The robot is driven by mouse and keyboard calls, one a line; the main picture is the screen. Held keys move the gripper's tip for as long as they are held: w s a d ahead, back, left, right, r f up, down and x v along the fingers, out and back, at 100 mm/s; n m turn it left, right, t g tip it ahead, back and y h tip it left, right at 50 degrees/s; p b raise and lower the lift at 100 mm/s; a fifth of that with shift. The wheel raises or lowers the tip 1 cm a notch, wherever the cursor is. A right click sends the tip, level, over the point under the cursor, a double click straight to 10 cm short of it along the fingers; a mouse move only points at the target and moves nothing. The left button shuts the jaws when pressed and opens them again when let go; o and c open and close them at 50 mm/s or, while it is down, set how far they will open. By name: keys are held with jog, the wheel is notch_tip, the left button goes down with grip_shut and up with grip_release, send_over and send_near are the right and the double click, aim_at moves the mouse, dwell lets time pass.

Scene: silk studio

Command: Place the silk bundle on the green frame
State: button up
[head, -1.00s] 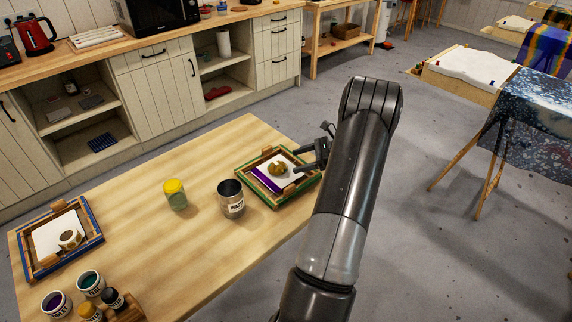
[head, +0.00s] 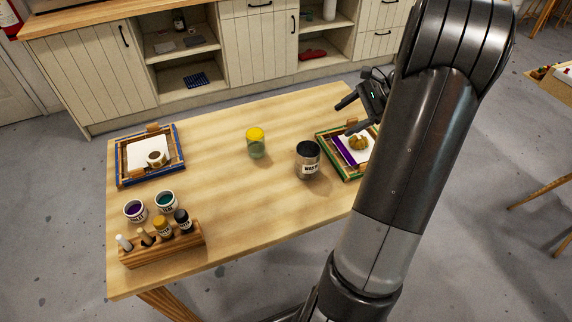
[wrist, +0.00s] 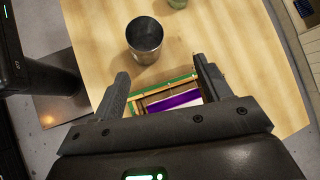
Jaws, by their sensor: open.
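The silk bundle (head: 357,142) is a small golden-brown lump. It sits on the white sheet inside the green frame (head: 328,157), beside a purple strip (head: 345,151), at the table's right end. My gripper (head: 350,115) is open and empty, apart from the bundle, by the far side of the frame in the head view. In the wrist view my gripper's fingers (wrist: 161,75) are spread, with part of the green frame (wrist: 165,86) and the purple strip showing between them. The bundle is hidden there behind the gripper body. My arm covers the frame's right part in the head view.
A metal can (head: 308,160) stands close left of the green frame, and a yellow-lidded jar (head: 256,142) farther left. Paint pots and a wooden bottle rack (head: 160,249) are front left.

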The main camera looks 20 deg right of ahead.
jog(key=s+a+r+n+g+h, duration=0.2)
jog(key=a+r+n, duration=0.25)
jog(key=a, duration=0.55)
jog(key=s+a+r+n+t+h, duration=0.2)
jog(key=s+a+r+n+h, duration=0.1)
jog(key=s+a+n, duration=0.4)
jog(key=s+a+r+n+t+h, duration=0.1)
jog(key=s+a+r+n+h, duration=0.2)
jog(key=s+a+n, duration=0.4)
jog(key=shift+s+a+r+t, duration=0.4)
jog(key=shift+s+a, duration=0.95)
jog(key=shift+s, duration=0.2)
